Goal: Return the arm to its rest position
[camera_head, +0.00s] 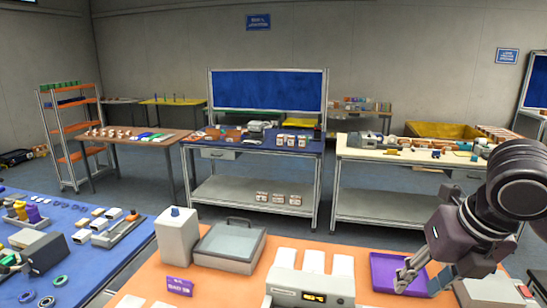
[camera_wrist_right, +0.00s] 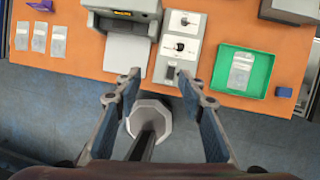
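My right gripper (camera_head: 408,278) comes in from the right in the head view, in front of the purple tray (camera_head: 378,262) on the orange table (camera_head: 338,258). In the right wrist view my right gripper (camera_wrist_right: 158,78) has its two fingers spread wide with nothing between them. The fingertips overlap the edge of the orange table (camera_wrist_right: 222,88) in that view; their height above it is hard to tell. My left gripper is not in view.
The orange table holds a grey device with a lit display (camera_head: 312,296), a lidded grey box (camera_head: 230,246), a white box (camera_head: 177,236) and pale packets (camera_head: 314,261). A green tray (camera_wrist_right: 262,90) with a packet shows in the wrist view. A blue table (camera_head: 110,262) stands left.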

